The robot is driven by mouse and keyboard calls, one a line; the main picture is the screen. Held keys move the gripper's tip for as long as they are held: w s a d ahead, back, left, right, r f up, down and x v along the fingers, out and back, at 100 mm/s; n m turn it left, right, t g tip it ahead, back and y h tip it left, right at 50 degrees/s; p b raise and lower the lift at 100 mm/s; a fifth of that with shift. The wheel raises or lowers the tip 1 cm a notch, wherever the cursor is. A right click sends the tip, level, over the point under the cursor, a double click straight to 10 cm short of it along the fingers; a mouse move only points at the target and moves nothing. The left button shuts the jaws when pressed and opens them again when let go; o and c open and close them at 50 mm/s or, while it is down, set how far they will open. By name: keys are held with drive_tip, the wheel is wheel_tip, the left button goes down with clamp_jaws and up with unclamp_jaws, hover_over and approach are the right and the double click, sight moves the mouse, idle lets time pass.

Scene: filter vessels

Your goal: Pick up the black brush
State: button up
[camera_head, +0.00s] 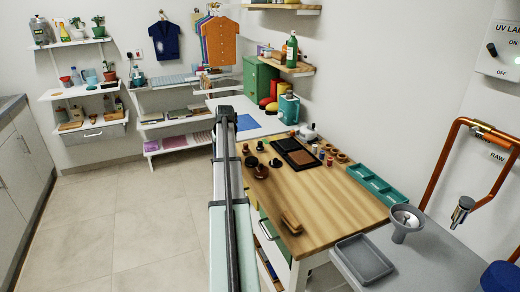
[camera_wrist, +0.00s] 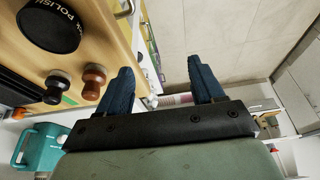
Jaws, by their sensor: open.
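A small upright brush-like piece with a dark knob handle, likely the black brush (camera_wrist: 55,88), stands on the wooden worktop in the wrist view. My arm's far end shows in the head view, but the fingers are not clear there.
A black polish tin (camera_wrist: 52,25) stands near the brushes. The black tray (camera_head: 295,152) lies behind them. A brown wooden brush (camera_head: 291,220) lies near the worktop's front. The worktop's middle (camera_head: 325,195) is clear.

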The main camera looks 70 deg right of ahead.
drive_tip(key=m+h, duration=0.1)
drive_tip(key=m, duration=0.1)
approach(260, 142)
drive_tip(key=x, duration=1.2)
drive_tip(key=shift+d+f, duration=0.1)
drive_tip(key=shift+f, duration=0.05)
drive_tip(key=c, duration=1.1)
wheel_tip(260, 142, up, 10)
drive_tip(key=shift+r, duration=0.1)
